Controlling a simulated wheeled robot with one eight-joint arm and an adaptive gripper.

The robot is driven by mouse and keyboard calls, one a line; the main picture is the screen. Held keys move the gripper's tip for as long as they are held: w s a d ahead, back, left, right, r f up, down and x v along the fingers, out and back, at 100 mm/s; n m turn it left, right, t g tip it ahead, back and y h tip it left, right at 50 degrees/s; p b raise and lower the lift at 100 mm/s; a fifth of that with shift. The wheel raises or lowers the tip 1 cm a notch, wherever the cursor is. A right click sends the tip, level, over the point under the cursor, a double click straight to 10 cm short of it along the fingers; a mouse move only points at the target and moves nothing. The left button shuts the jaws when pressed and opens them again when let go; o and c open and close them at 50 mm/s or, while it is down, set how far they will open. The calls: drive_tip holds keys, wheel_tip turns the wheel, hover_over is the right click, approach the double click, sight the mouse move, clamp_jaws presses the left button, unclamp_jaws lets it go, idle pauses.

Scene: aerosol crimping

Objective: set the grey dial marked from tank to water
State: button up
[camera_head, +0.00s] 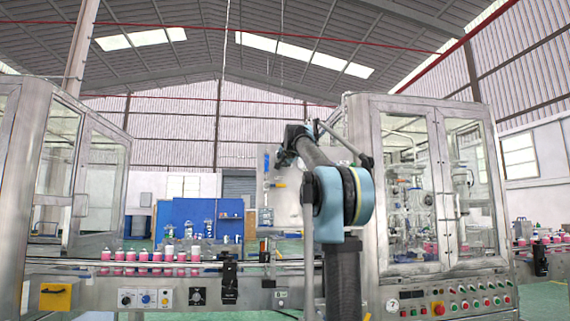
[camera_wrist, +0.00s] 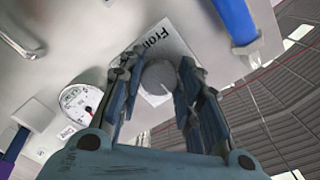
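The grey round dial (camera_wrist: 158,77) shows in the wrist view on a pale panel, over a white label (camera_wrist: 172,45) on which "From" can be read. The rest of the label is hidden behind the dial and my fingers. My gripper (camera_wrist: 158,70) has one finger on each side of the dial, and the fingers look open around it. I cannot tell whether either finger touches it. In the head view, my arm reaches to the pale panel (camera_head: 286,205) between the two glazed cabinets, and the dial cannot be made out there.
In the wrist view, a round white gauge (camera_wrist: 80,101) sits left of my fingers, a blue-handled lever (camera_wrist: 236,18) at upper right, and a metal fitting (camera_wrist: 20,38) at upper left.

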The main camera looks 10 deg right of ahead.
drive_tip(key=shift+o, duration=1.4)
drive_tip(key=shift+a, duration=0.1)
drive_tip(key=s+n, duration=0.9)
drive_tip(key=s, duration=0.9)
drive_tip(key=s+a+f+n+g+y, duration=0.1)
drive_tip(key=s+f+g, duration=0.1)
drive_tip(key=f, duration=1)
drive_tip(key=s+a+f+n+g+y, duration=0.1)
drive_tip(key=s+a+f+g, duration=0.1)
drive_tip(key=f, duration=1)
drive_tip(key=shift+s+g, duration=0.4)
drive_tip(key=shift+s, duration=0.35)
drive_tip(key=shift+a, duration=0.1)
